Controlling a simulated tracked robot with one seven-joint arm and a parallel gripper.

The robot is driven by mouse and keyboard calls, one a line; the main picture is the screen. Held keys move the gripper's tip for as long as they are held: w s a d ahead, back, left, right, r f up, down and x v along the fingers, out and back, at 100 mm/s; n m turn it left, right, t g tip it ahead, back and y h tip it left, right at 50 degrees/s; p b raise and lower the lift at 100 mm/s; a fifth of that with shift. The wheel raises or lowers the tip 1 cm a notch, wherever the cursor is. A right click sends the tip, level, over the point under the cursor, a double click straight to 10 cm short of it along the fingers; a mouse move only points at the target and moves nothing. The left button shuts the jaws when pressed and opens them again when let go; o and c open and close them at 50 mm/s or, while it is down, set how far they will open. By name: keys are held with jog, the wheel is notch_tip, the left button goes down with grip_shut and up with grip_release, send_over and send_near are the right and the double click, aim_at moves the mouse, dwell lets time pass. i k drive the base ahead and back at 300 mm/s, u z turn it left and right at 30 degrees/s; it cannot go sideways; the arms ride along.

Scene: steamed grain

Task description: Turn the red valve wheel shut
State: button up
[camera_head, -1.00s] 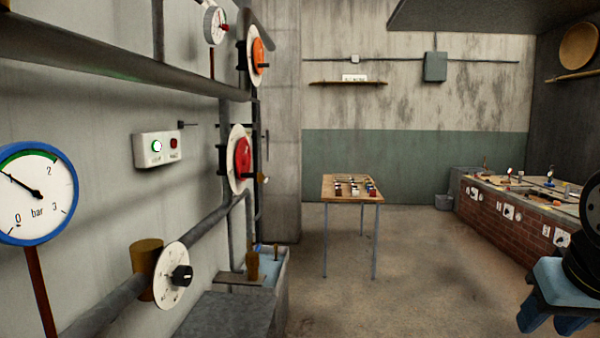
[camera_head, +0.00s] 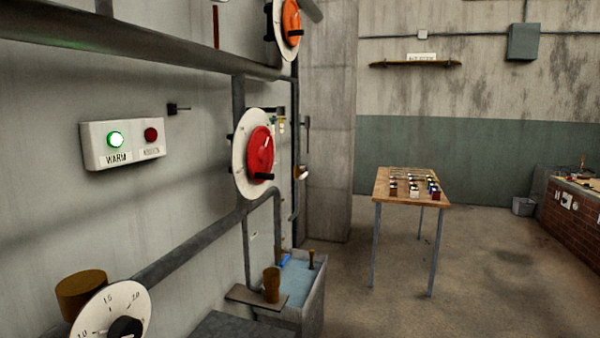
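The red valve wheel (camera_head: 260,152) is mounted in front of a round white dial plate (camera_head: 241,170) on the pipework along the left wall. A dark handle sticks out at its lower right edge. The markings on its plate are too small to read. My gripper is not in view, and nothing touches the wheel.
An orange wheel (camera_head: 291,22) sits above the red one. A black knob on a white dial (camera_head: 112,312) is at lower left. A wall box (camera_head: 122,144) has a lit green lamp. A water trough (camera_head: 300,280) stands below; a wooden table (camera_head: 412,186) stands right, with open floor between.

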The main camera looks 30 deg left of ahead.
aim_at(260, 154)
jog(key=u, duration=0.45)
jog(key=i, duration=1.45)
jog(key=u, duration=0.6)
jog(key=k, duration=0.9)
jog(key=u, duration=0.15)
jog(key=i, duration=0.9)
jog(key=z, duration=0.05)
